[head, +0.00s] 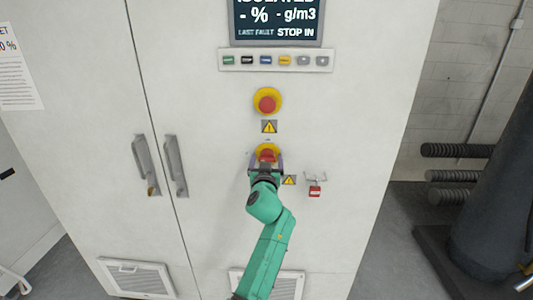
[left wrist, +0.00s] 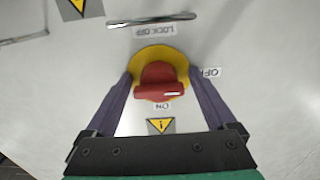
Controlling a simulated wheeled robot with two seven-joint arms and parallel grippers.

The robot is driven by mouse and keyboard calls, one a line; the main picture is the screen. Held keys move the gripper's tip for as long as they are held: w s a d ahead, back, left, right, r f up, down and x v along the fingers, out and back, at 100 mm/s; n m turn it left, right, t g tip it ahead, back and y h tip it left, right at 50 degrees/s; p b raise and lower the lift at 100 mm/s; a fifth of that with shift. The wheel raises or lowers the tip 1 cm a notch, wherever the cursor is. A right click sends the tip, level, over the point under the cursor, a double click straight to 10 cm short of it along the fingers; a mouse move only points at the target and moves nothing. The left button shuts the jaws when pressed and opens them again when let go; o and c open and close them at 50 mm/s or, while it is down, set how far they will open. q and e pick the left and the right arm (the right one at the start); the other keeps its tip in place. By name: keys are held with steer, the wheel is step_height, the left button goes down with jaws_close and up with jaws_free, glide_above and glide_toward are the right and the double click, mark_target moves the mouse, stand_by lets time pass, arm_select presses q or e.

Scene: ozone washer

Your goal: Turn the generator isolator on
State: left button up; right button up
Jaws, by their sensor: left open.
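The generator isolator (head: 267,149) is a red rotary knob on a round yellow plate, low on the white cabinet front. In the left wrist view the red knob (left wrist: 158,82) faces me, with its grip bar lying across the picture and a pale mark near the bar's right end. Labels around it read "LOCK OFF", "ON" and what seems to be "OFF", turned in this view. My left gripper (head: 266,162) is at the knob. In the wrist view its open fingers (left wrist: 160,76) stand on either side of the yellow plate; whether they touch it I cannot tell. My right gripper is out of view.
A red emergency button (head: 267,104) on yellow sits above the isolator, under a button row (head: 276,60) and a display (head: 277,20). A red padlock (head: 315,190) hangs to the right. Door handles (head: 176,165) stick out on the left.

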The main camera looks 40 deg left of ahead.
arm_select(q)
steer(key=shift+s+r, duration=0.1)
steer(key=shift+s, duration=0.05)
steer(key=shift+s+d+r, duration=0.1)
steer(key=shift+d+r, duration=0.05)
steer(key=shift+d, duration=0.1)
steer(key=shift+c, duration=1.3)
steer(key=shift+d, duration=0.1)
steer(key=c, duration=1)
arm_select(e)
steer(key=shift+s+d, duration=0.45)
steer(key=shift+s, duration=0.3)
